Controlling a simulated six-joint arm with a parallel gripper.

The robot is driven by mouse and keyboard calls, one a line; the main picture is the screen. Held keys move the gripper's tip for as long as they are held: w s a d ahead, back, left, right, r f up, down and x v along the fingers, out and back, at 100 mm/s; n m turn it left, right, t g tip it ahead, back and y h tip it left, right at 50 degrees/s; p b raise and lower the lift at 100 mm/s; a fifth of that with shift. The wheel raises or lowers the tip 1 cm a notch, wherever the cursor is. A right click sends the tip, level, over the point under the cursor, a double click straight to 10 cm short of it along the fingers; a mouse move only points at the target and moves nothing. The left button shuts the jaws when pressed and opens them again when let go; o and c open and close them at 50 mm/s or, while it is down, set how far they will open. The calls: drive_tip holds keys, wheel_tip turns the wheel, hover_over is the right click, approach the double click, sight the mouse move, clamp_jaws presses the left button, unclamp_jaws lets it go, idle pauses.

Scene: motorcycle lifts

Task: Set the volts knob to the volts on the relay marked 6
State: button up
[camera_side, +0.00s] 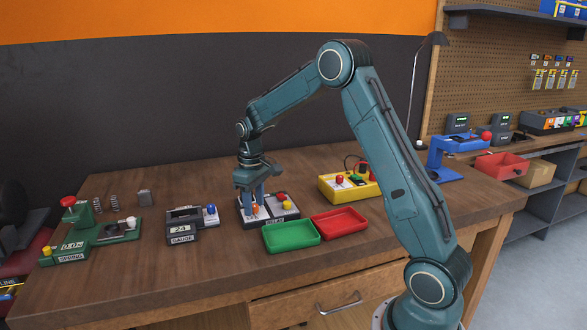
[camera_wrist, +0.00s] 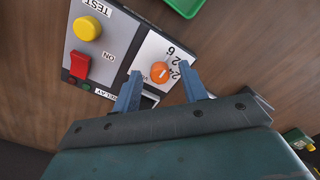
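The orange volts knob (camera_wrist: 160,72) sits on the white dial plate of the relay tester, with a pale pointer line on its top. Printed figures beside it include a 6 and a 24 and are partly cut by my finger. My gripper (camera_wrist: 159,76) is open, one finger on each side of the knob, with gaps visible. In the side view my gripper (camera_side: 259,193) points down over the relay tester (camera_side: 285,214), and the knob (camera_side: 255,210) shows between its fingers. I cannot make out a relay marked 6 or its volts.
The tester has a yellow TEST button (camera_wrist: 88,28) and a red switch (camera_wrist: 80,66). A green tray (camera_side: 291,246) and a red tray (camera_side: 339,234) stand in front. A gauge (camera_side: 183,229) stands left; a yellow unit (camera_side: 333,195) stands right.

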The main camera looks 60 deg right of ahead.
sight(255, 207)
wheel_tip(255, 207, up, 14)
idle(1.0)
drive_tip(key=shift+f, duration=0.1)
drive_tip(key=s+a+r+t, duration=0.2)
drive_tip(key=s+a+r, duration=0.1)
drive_tip(key=s+a, duration=0.35)
drive_tip(key=s+a+r+t, duration=0.1)
drive_tip(key=s+a+r, duration=0.2)
drive_tip(key=s+a, duration=0.3)
drive_tip(key=s+a+f+t, duration=0.1)
drive_tip(key=s+a+f, duration=0.1)
drive_tip(key=s, duration=0.5)
drive_tip(key=s+a+f+t, duration=0.1)
drive_tip(key=s+a+f, duration=0.1)
drive_tip(key=s, duration=0.5)
drive_tip(key=shift+s+f+t, duration=0.3)
drive_tip(key=shift+s+f, duration=0.1)
drive_tip(key=shift+f, duration=0.05)
